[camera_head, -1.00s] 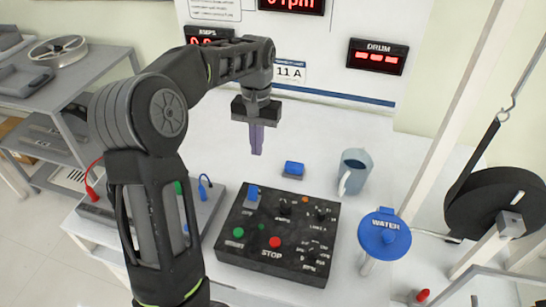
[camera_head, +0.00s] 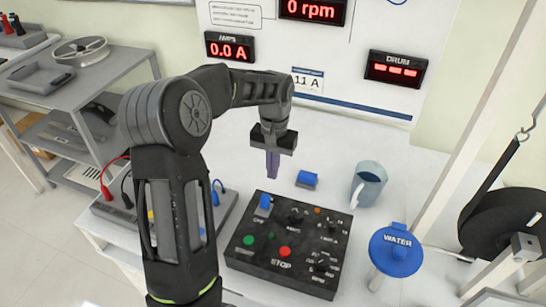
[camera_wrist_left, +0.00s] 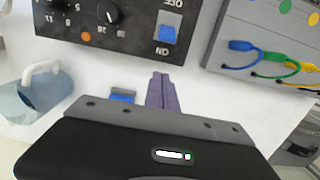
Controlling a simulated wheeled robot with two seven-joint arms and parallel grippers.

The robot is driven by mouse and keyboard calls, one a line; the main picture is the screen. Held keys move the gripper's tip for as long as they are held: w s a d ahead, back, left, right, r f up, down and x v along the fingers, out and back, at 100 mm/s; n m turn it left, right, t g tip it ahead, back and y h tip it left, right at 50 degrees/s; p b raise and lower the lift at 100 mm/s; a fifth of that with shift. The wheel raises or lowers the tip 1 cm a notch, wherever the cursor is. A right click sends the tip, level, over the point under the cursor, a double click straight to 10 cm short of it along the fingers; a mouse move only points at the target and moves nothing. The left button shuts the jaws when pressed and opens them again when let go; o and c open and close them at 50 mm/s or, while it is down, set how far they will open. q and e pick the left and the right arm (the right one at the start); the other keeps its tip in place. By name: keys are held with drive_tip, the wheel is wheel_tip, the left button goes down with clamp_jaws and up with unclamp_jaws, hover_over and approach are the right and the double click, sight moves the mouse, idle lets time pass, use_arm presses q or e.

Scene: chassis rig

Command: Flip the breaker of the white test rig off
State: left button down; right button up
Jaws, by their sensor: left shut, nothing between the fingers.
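The black control box (camera_head: 285,245) lies on the white rig table (camera_head: 228,160). A blue rocker switch (camera_head: 264,204), which looks like the breaker, sits at its far left corner. In the left wrist view the rocker (camera_wrist_left: 168,33) lies between upside-down OFF and ON labels, its blue part at the ON end. My left gripper (camera_head: 272,172) is shut and empty, with its purple fingers pointing down just behind the rocker. In the left wrist view its fingertips (camera_wrist_left: 161,80) are near the box's edge, apart from the rocker. My right gripper is not in view.
A small blue block (camera_head: 307,179) and a grey-blue mug (camera_head: 368,183) stand behind the box. A blue WATER lid (camera_head: 397,250) is to the right. A grey unit with coloured leads (camera_wrist_left: 265,50) lies beside the box. The panel display (camera_head: 231,47) reads 0.0 A.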

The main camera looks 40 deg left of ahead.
sight(265, 201)
use_arm(q)
drive_tip(key=s+f, duration=0.1)
drive_tip(key=s+d+f+p, duration=0.1)
drive_tip(key=s, duration=0.1)
drive_tip(key=shift+s+p, duration=0.15)
drive_tip(key=shift+p, duration=0.15)
drive_tip(key=shift+s+d, duration=0.1)
drive_tip(key=shift+s, duration=0.1)
